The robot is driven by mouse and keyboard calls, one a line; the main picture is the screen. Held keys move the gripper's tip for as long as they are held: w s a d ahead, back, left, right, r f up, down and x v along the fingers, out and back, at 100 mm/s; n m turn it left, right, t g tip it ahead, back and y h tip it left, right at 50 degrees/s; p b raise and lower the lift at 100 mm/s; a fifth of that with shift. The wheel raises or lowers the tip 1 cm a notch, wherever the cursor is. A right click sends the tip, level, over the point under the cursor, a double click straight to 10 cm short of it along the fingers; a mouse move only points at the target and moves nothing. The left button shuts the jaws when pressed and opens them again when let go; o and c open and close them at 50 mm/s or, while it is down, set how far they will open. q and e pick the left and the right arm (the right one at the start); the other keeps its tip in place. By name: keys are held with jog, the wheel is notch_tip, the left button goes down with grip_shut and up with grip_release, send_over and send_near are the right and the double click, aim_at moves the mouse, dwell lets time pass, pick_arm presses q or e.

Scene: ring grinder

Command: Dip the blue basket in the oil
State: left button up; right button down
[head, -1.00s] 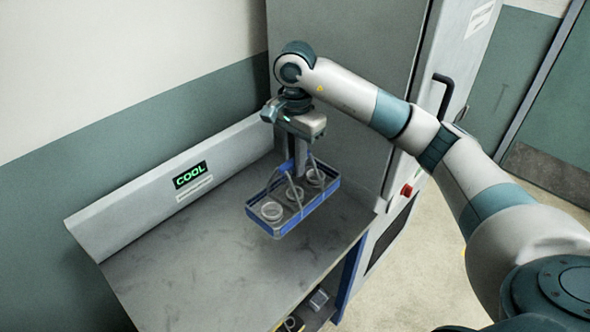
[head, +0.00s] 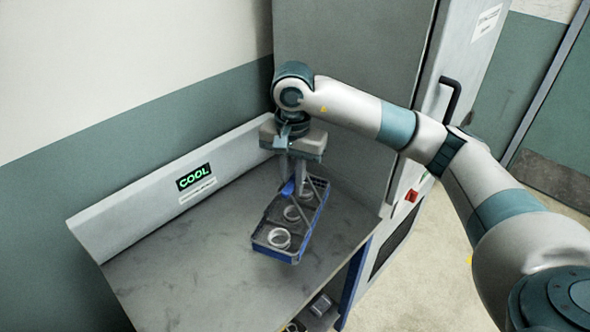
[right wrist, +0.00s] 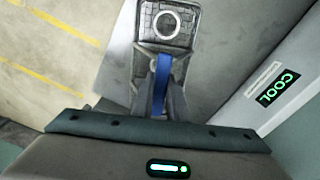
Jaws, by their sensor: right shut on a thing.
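The blue basket (head: 275,252) has blue rims and holds 3 pale rings (head: 279,238) in a row. My right gripper (head: 298,188) is above the basket and shut on its handle, the blue part of which (right wrist: 161,85) stands between the fingers in the right wrist view. That view also shows the near end of the basket with one ring (right wrist: 171,24). The basket appears to hang over the grey table top; whether it touches the top is hard to tell. No oil is in view. My left gripper is not in view.
A sloped panel with a green COOL display (head: 193,177) runs along the back of the grey table (head: 190,265). A tall grey cabinet (head: 350,60) with a black handle (head: 450,98) stands behind my right arm. The table's left part is clear.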

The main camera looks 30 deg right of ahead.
jog(key=s+a+f+n, duration=0.1)
jog(key=s+n, duration=0.2)
jog(key=s+a+f+n+b, duration=0.1)
jog(key=s+a+f+n, duration=0.1)
jog(key=s+n, duration=0.1)
jog(key=s+a+f+n+b, duration=0.1)
jog(key=s+a+f+n, duration=0.1)
jog(key=s+n, duration=0.1)
jog(key=shift+s, duration=0.45)
jog(key=shift+s+f+n, duration=0.1)
jog(key=shift+s+n, duration=0.15)
jog(key=shift+n, duration=0.15)
jog(key=shift+d, duration=0.1)
